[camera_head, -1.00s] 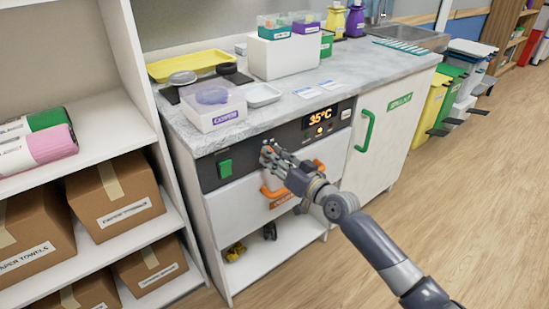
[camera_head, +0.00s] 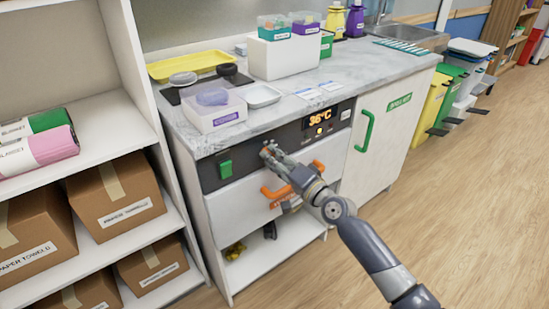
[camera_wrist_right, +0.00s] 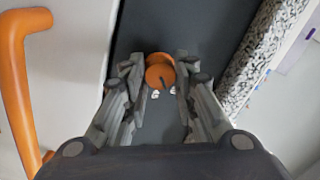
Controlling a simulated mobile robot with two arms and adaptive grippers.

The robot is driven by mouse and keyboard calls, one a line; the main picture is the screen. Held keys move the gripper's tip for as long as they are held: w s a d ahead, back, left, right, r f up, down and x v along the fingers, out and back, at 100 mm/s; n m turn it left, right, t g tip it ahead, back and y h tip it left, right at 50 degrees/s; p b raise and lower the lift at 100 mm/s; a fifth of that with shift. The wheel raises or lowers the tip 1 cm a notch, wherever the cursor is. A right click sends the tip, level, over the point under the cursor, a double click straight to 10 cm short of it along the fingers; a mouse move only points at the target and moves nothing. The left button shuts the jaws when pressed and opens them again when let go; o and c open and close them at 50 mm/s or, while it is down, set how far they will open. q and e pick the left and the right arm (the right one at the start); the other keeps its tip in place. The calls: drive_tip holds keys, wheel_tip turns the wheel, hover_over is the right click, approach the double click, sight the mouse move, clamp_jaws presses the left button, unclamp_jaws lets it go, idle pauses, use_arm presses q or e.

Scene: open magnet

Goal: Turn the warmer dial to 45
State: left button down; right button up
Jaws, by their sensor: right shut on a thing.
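The warmer's dark control panel (camera_head: 223,181) runs along the front of the counter. Its display (camera_head: 320,118) reads 36°C in orange. In the right wrist view the warmer dial (camera_wrist_right: 160,72) is a round orange knob with a dark mark, on the dark panel. My right gripper (camera_wrist_right: 160,80) is shut on the dial, one finger on each side. In the head view my right gripper (camera_head: 269,152) is at the panel, between the green switch (camera_head: 225,169) and the display, and hides the dial. My left gripper is not in view.
An orange drawer handle (camera_head: 272,192) lies just below my right gripper; it also shows at the left of the right wrist view (camera_wrist_right: 18,85). The marble counter (camera_head: 290,108) edge is above the panel. A cabinet with a green handle (camera_head: 365,131) stands to the right.

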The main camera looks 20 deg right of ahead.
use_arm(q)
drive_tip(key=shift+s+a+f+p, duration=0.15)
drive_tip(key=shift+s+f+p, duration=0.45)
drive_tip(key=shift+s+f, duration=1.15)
use_arm(e)
drive_tip(key=shift+m+h, duration=0.3)
drive_tip(key=shift+m, duration=2.8)
drive_tip(key=o, duration=1.1)
drive_tip(key=shift+c, duration=0.2)
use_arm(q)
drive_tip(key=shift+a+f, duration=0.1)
use_arm(e)
drive_tip(key=v, duration=1.2)
drive_tip(key=shift+f, duration=0.25)
